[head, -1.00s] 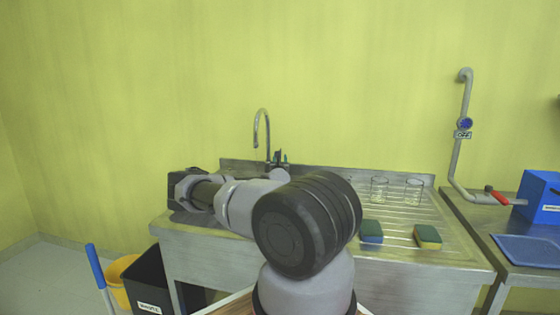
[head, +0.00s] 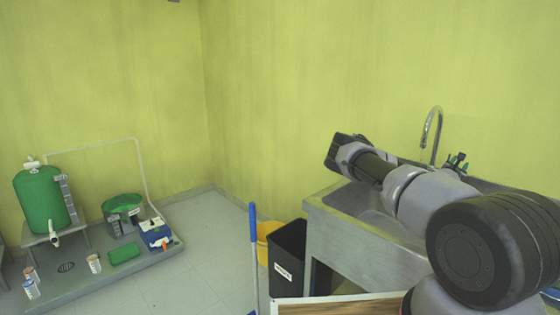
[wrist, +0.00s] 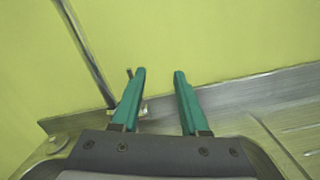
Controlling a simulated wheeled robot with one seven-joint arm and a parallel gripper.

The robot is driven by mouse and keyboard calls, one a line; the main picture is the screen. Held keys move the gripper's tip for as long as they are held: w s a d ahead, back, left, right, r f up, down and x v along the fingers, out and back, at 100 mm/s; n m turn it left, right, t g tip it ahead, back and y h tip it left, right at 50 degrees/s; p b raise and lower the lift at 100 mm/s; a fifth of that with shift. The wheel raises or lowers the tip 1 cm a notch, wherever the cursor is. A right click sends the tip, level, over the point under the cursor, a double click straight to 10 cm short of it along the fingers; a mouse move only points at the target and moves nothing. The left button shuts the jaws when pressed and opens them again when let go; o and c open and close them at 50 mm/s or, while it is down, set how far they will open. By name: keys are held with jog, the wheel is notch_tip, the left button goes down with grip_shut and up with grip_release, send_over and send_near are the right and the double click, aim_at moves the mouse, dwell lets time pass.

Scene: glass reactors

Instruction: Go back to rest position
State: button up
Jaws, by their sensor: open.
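My gripper (wrist: 160,78) is open, with nothing between its two teal fingers in the wrist view. The fingers point toward the yellow wall, above the back edge of the steel sink (wrist: 262,88). The tap (wrist: 88,50) stands to their left in that view. In the head view, small teal tips show just right of the tap (head: 432,135), and most of the gripper is hidden behind my arm. My arm reaches over the sink counter (head: 350,238).
A black bin (head: 288,262), a yellow bucket (head: 264,240) and a blue-handled pole (head: 254,250) stand left of the sink. A platform at far left bears a green tank (head: 42,200), a green basin (head: 122,204) and a blue device (head: 155,233). Floor between is clear.

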jog(key=s+r+m+g, duration=0.2)
jog(key=s+m+g, duration=0.35)
jog(key=m, duration=0.45)
jog(key=s+a+r+m+y, duration=0.3)
jog(key=a+r+m+y, duration=0.15)
jog(key=a, duration=0.55)
jog(key=s+a+r+m+y, duration=0.3)
jog(key=a+r+m+y, duration=0.15)
jog(key=a, duration=0.65)
jog(key=s+a+r+m+y, duration=0.3)
jog(key=a+r+m, duration=0.25)
jog(key=a, duration=0.45)
jog(key=s+a+r+y, duration=0.3)
jog(key=s+a+r, duration=0.6)
jog(key=s+a, duration=0.2)
jog(key=shift+s+a+r+m+y, duration=0.2)
jog(key=shift+s+a+m+y, duration=0.1)
jog(key=shift+a+m, duration=0.25)
jog(key=shift+o, duration=0.7)
jog(key=s+a+r, duration=0.2)
jog(key=s+a, duration=0.4)
jog(key=s, duration=0.6)
jog(key=shift+a+r+m+y, duration=0.15)
jog(key=shift+a+m+y, duration=0.15)
jog(key=shift+a, duration=0.05)
jog(key=o, duration=0.5)
jog(key=shift+s+a, duration=0.1)
jog(key=shift+s, duration=0.25)
jog(key=shift+o, duration=1.3)
